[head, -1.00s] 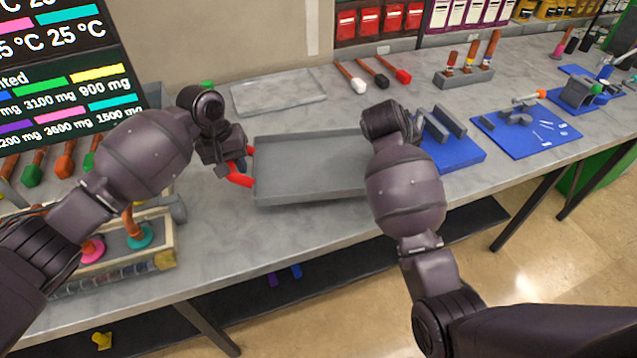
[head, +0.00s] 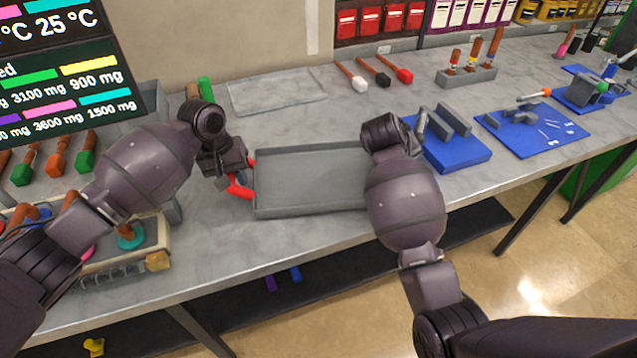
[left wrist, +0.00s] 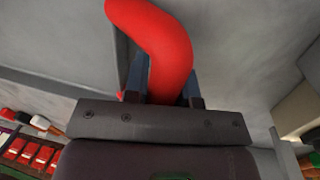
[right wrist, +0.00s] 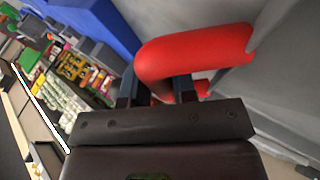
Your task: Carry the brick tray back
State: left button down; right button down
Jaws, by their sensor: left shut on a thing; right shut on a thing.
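The brick tray (head: 310,203) is a shallow grey tray with red handles, in the middle of the head view. Its visible inside is empty. My left gripper (head: 233,180) is shut on the red left handle (left wrist: 160,45), which passes between its fingers in the left wrist view. My right gripper (right wrist: 158,90) is shut on the red right handle (right wrist: 200,50) in the right wrist view. In the head view my right arm hides that handle and the tray's right end. I cannot tell whether the tray touches the grey table (head: 340,245).
A pale, flat rectangular tray (head: 277,92) lies at the back of the table. Black, white and red-tipped tools (head: 378,72) lie right of it. A blue mat with grey blocks (head: 455,155) is close to my right arm. A rack with coloured pieces (head: 120,262) stands at left.

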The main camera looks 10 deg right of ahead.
pick_arm(q)
jog(key=shift+f, duration=0.3)
pick_arm(e)
jog(key=shift+f, duration=0.3)
pick_arm(q)
jog(key=c, duration=1.4)
grip_release()
jog(key=shift+f, duration=0.15)
pick_arm(e)
jog(key=c, duration=1.4)
grip_release()
jog(key=shift+f, duration=0.15)
pick_arm(q)
jog(key=o, duration=0.5)
jog(key=shift+c, duration=0.2)
pick_arm(e)
jog(key=o, duration=0.5)
pick_arm(q)
notch_tip(320, 180, up, 12)
jog(key=a, duration=0.2)
pick_arm(e)
jog(key=v, duration=1.2)
pick_arm(q)
jog(key=shift+a, duration=0.1)
